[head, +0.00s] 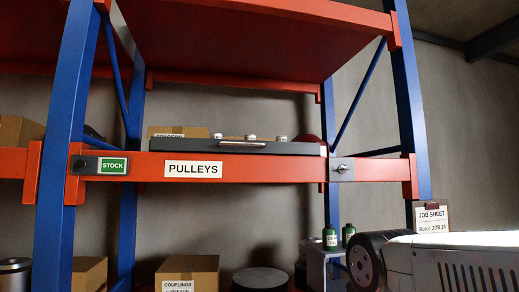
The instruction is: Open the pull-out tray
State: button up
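The pull-out tray (180,147) is a dark grey, shallow tray on the orange shelf beam marked PULLEYS. A silvery bar handle (241,145) is on its front face. The tray's front sits about level with the beam, so it looks shut. Several shiny round metal parts (251,138) show just above its front edge; the inside of the tray is hidden from this low angle. A grey plate with a small metal lever or catch (341,169) is on the beam to the right of the tray. My gripper is not in view.
Blue uprights (61,150) flank the bay, with a red shelf (255,40) above. A cardboard box (178,131) stands behind the tray. Below are a COUPLINGS box (188,272) and green bottles (330,237).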

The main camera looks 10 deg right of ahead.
aim_at(167, 144)
jog(key=u, duration=1.7)
jog(key=k, duration=1.25)
jog(key=z, duration=0.55)
jog(key=i, duration=1)
jog(key=u, duration=0.05)
